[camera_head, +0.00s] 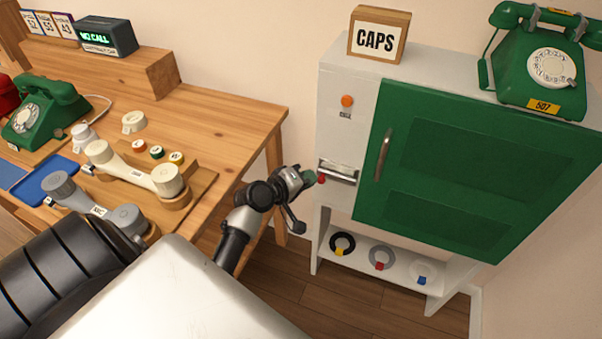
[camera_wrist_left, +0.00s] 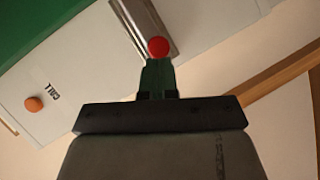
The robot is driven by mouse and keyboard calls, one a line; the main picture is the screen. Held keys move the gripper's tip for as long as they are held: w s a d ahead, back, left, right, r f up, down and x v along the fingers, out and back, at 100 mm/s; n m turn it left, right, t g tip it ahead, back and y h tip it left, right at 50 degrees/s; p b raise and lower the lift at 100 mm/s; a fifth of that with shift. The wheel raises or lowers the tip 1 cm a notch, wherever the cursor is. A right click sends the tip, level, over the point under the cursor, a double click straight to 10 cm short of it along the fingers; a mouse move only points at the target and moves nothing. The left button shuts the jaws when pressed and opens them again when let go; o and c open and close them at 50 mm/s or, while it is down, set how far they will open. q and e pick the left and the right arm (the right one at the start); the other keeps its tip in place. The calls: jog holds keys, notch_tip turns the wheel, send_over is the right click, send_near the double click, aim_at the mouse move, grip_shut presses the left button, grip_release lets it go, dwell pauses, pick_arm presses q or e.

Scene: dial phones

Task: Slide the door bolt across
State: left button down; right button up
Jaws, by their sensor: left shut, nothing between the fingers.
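The door bolt (camera_head: 338,172) is a metal bar in a plate on the white frame, left of the green door (camera_head: 440,150). Its red knob (camera_head: 321,180) is at the bolt's left end. The bolt also shows in the left wrist view (camera_wrist_left: 146,22), with the red knob (camera_wrist_left: 158,46) in front of my fingertips. My left gripper (camera_head: 309,177) is shut and empty, with its green fingertips right at the knob. In the left wrist view the fingertips (camera_wrist_left: 158,66) meet the knob's edge; I cannot tell whether they touch it. My right gripper is out of view.
An orange button (camera_head: 347,101) sits above the bolt. The door has a vertical handle (camera_head: 383,155). A green phone (camera_head: 545,60) and a CAPS sign (camera_head: 378,35) stand on the cabinet. The wooden desk (camera_head: 225,115) with handsets is at the left.

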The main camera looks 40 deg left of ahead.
aim_at(340, 179)
pick_arm(q)
jog(key=shift+d, duration=0.1)
jog(key=d+p, duration=0.1)
jog(key=d, duration=0.1)
jog(key=w+d+p, duration=0.1)
jog(key=d+p, duration=0.1)
jog(key=shift+d+r, duration=0.15)
jog(key=shift+d, duration=0.15)
jog(key=shift+w+d, duration=0.1)
jog(key=shift+d, duration=0.05)
